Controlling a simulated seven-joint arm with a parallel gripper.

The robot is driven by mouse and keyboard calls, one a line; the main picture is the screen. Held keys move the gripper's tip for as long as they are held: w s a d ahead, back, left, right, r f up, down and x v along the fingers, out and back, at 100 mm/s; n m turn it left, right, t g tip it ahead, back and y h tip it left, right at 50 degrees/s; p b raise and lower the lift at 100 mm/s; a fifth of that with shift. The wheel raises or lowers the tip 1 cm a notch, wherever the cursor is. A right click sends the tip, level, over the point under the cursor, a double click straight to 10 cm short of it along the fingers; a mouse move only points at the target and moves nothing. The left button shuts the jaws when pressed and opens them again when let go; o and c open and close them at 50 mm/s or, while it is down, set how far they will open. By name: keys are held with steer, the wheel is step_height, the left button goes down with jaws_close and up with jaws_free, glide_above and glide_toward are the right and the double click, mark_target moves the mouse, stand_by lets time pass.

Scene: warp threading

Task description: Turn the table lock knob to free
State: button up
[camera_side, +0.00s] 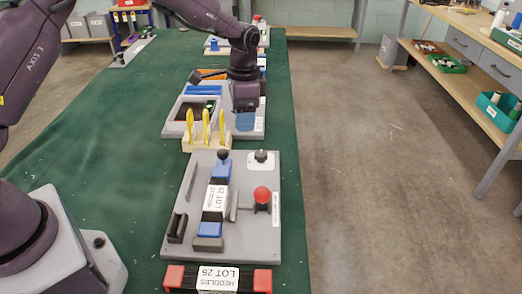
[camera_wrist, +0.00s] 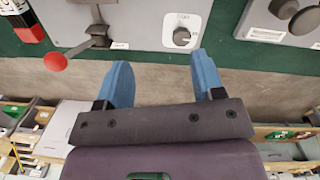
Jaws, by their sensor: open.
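A small round knob (camera_wrist: 182,36) sits on a white plate on a grey panel in the wrist view. A dark knob on a white plate (camera_side: 261,156) shows at the far right corner of the near panel in the side view, seemingly the same one. A larger grey knob (camera_wrist: 285,8) is at the wrist view's top right. The labels are too small to read, so I cannot tell which is the table lock knob or its setting. My gripper (camera_wrist: 163,80) is open and empty, its blue fingers apart, short of the small knob. It also shows in the side view (camera_side: 245,121).
A red ball lever (camera_side: 262,195) stands on the near panel, close to the knob; its ball shows in the wrist view (camera_wrist: 55,61). Yellow-handled tools (camera_side: 206,125) stand upright in a wooden rack beside my gripper. The floor right of the green table (camera_side: 130,120) is clear.

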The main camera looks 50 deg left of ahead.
mark_target(261, 153)
steer(key=w+f+m, duration=0.1)
steer(key=w+m, duration=0.4)
steer(key=shift+t, duration=0.3)
step_height(261, 153, down, 13)
steer(key=shift+w+d+r, duration=0.1)
steer(key=shift+w+r, duration=0.05)
steer(key=shift+r, duration=0.05)
steer(key=c, duration=0.9)
